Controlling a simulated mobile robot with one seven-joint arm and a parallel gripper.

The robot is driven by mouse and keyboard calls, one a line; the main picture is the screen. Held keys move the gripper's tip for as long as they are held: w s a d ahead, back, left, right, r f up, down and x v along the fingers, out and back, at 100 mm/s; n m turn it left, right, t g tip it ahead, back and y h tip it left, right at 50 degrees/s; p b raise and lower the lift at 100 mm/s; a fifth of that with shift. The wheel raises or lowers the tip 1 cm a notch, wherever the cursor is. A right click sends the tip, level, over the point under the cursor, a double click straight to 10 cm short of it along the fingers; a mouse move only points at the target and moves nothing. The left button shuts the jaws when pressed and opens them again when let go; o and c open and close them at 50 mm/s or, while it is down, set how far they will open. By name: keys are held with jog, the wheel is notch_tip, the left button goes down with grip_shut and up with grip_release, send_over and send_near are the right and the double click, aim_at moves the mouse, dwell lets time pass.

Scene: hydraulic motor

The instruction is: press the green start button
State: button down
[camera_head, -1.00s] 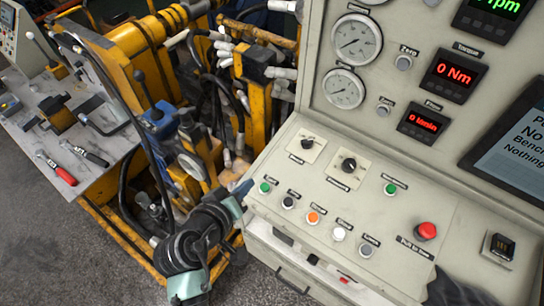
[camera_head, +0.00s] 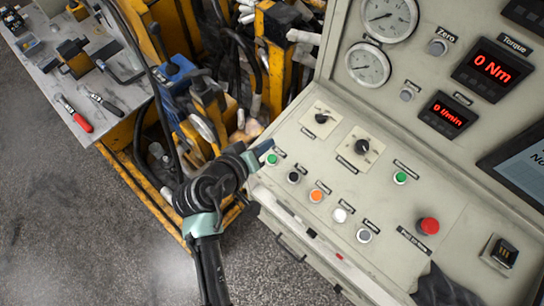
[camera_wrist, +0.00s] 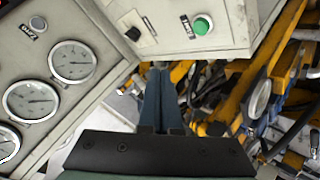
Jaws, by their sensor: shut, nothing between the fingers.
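A green button (camera_head: 272,159) sits at the left end of a row of buttons on the panel's sloped desk. It also shows in the wrist view as a green button (camera_wrist: 203,24) with a pale ring and a small label beside it. A second green button (camera_head: 400,177) is farther right on the desk. My gripper (camera_head: 265,146) is at the desk's left edge, its blue fingers just up and left of the left green button in the head view. In the wrist view my gripper (camera_wrist: 160,68) is shut and empty, its tips apart from the button.
Black, orange, white and grey buttons follow along the row. A red mushroom button (camera_head: 428,226) and a selector knob (camera_head: 362,146) are on the desk. Gauges (camera_head: 368,64) line the upright panel. Yellow machinery (camera_head: 205,125) with hoses stands close left. Open floor lies front left.

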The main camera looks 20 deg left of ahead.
jog(key=f+b, duration=0.4)
jog(key=f, duration=0.1)
jog(key=w+f+b, duration=0.1)
jog(key=f+b, duration=0.1)
jog(key=f, duration=0.1)
jog(key=shift+w+d, duration=0.1)
jog(key=shift+d, duration=0.1)
dwell(1.7)
jog(key=shift+f+b, duration=0.35)
jog(key=shift+b, duration=0.1)
jog(key=shift+w+f+b, duration=0.1)
jog(key=shift+f+b, duration=0.2)
jog(key=shift+f, duration=0.1)
dwell(0.4)
jog(key=shift+r, duration=0.1)
jog(key=shift+r+p, duration=0.7)
jog(key=shift+p, duration=0.05)
jog(key=shift+r, duration=0.1)
jog(key=shift+s+a+r+p, duration=0.1)
jog(key=shift+s+r+p, duration=0.15)
jog(key=shift+r+p, duration=0.95)
jog(key=shift+s+r+p, duration=0.25)
jog(key=shift+r+p, duration=0.8)
jog(key=shift+r, duration=0.1)
